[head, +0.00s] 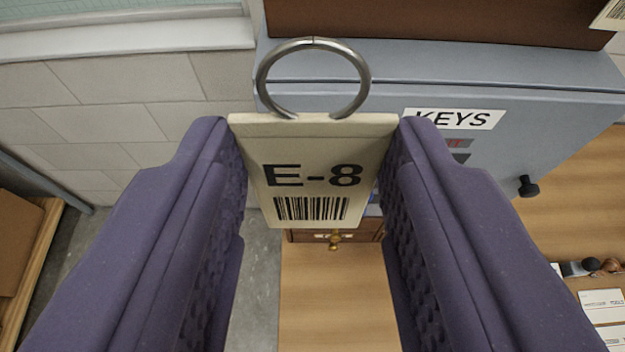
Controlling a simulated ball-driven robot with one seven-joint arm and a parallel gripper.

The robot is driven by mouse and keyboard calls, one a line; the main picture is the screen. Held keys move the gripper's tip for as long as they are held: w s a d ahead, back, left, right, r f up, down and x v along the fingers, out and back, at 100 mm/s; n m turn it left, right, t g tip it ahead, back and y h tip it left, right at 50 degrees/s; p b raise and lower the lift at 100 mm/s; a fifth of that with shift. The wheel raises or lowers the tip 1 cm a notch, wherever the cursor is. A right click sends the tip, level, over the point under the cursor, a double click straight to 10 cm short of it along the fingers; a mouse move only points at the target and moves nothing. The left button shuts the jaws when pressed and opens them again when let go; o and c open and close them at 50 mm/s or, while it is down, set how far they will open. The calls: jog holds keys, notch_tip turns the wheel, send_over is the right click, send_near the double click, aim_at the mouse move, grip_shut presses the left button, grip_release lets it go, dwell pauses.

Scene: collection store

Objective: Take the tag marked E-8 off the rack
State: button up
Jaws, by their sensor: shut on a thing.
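The tag marked E-8 (312,155) is cream-coloured with a barcode under the lettering. A metal ring (364,75) rises from its top edge. My gripper (313,165) has its two purple padded fingers on the left and right sides of the tag and is shut on it. The tag hangs upright and faces me. No rack hook or peg shows through the ring in this view.
A grey-blue key cabinet (400,75) with a KEYS label (453,119) stands behind and right. A wooden surface (335,300) lies below, with a small drawer (310,236) and cards (602,306) at right. A window sill (130,38) and block wall (130,90) are left.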

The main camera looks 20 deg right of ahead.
jog(key=shift+s+a, duration=0.25)
jog(key=shift+s, duration=0.25)
jog(key=shift+s+a, duration=0.2)
jog(key=shift+s, duration=0.3)
jog(key=s+a, duration=0.3)
jog(key=s, duration=0.5)
jog(key=shift+s+a, duration=0.2)
dwell(0.4)
